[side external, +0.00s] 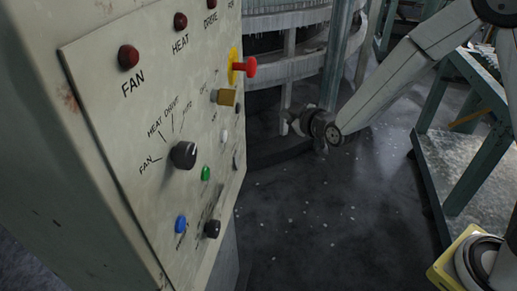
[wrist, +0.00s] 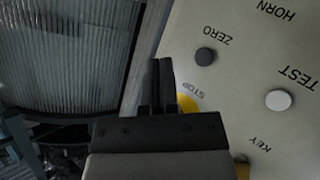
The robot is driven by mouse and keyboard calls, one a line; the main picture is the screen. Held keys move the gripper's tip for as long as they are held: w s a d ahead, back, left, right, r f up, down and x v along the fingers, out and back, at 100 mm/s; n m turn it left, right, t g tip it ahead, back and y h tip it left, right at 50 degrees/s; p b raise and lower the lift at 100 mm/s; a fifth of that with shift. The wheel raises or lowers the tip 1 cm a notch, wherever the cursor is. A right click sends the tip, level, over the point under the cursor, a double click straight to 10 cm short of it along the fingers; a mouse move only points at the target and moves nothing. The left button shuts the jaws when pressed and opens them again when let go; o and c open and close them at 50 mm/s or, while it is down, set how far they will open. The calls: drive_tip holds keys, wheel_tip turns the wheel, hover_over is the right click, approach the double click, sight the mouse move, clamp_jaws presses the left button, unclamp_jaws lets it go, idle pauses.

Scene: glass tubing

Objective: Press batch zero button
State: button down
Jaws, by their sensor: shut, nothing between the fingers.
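The control panel (side external: 110,160) fills the left of the side view and slants across the right of the wrist view (wrist: 240,75). In the wrist view a dark round button (wrist: 206,56) sits beside the label ZERO, which reads tilted and upside down. I cannot pick this button out in the side view. My gripper (wrist: 161,66) is shut and empty; its dark fingers appear left of the ZERO button, over the panel's edge. In the side view my gripper (side external: 290,122) is right of the panel, with a clear gap between them.
A white button (wrist: 278,100) marked TEST is near the ZERO button. A yellow-backed red stop button (side external: 250,67) juts from the panel, near a brass-coloured key block (side external: 224,97). A selector knob (side external: 184,155), green button (side external: 206,173) and blue button (side external: 181,224) are lower. Ribbed machinery (side external: 285,22) stands behind.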

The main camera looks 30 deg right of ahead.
drive_tip(key=shift+w+a, duration=0.1)
drive_tip(key=shift+a, duration=0.05)
drive_tip(key=w+a, duration=0.6)
idle(0.9)
drive_tip(key=shift+w+a, duration=0.55)
idle(3.1)
idle(0.4)
drive_tip(key=shift+s+d, duration=0.55)
drive_tip(key=shift+d, duration=0.05)
drive_tip(key=shift+s+d, duration=0.1)
drive_tip(key=shift+s+d, duration=1.65)
drive_tip(key=shift+s, duration=0.05)
